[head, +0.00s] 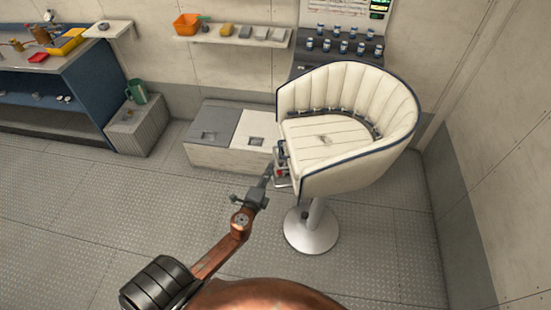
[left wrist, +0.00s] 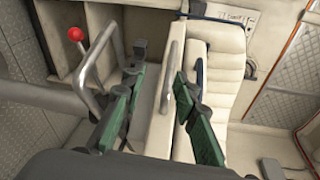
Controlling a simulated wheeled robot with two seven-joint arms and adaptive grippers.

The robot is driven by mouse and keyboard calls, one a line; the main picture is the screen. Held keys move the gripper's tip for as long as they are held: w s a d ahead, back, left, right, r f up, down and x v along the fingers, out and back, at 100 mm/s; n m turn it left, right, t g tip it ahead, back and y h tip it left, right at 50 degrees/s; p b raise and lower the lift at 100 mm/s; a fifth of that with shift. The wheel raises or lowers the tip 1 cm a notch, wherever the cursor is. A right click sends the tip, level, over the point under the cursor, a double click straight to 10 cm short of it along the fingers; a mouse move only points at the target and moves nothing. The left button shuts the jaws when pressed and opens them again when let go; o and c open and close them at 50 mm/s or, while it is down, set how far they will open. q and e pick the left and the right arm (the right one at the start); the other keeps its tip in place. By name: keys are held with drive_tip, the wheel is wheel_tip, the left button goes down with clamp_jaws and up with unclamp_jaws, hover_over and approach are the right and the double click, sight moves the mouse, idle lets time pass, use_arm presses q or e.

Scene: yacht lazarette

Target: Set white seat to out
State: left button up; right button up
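The white seat (head: 345,95) is a padded tub chair with dark blue piping on a pale pedestal with a round foot (head: 311,230). Its open front faces left in the head view. My left gripper (head: 268,178) reaches to the seat's front left edge, beside a small metal bracket with a red spot. In the left wrist view my left gripper (left wrist: 160,66) has its green fingers apart. A curved pale handle (left wrist: 173,72) on the seat's side shows between them, closer to the right finger. I cannot tell whether either finger touches it. My right gripper is out of view.
A lever with a red knob (left wrist: 75,34) stands left of the fingers. Low floor lockers (head: 228,138) stand left of the seat, and a console (head: 340,47) with bottles stands behind it. A wall (head: 500,150) is close on the right. The floor at left is clear.

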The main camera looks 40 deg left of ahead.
sight(276, 157)
use_arm(q)
drive_tip(key=x, duration=0.2)
drive_tip(key=r+x, duration=0.1)
drive_tip(key=x, duration=0.4)
drive_tip(key=shift+w+r, duration=0.35)
drive_tip(key=shift+w, duration=0.2)
drive_tip(key=shift+c, duration=0.5)
clamp_jaws()
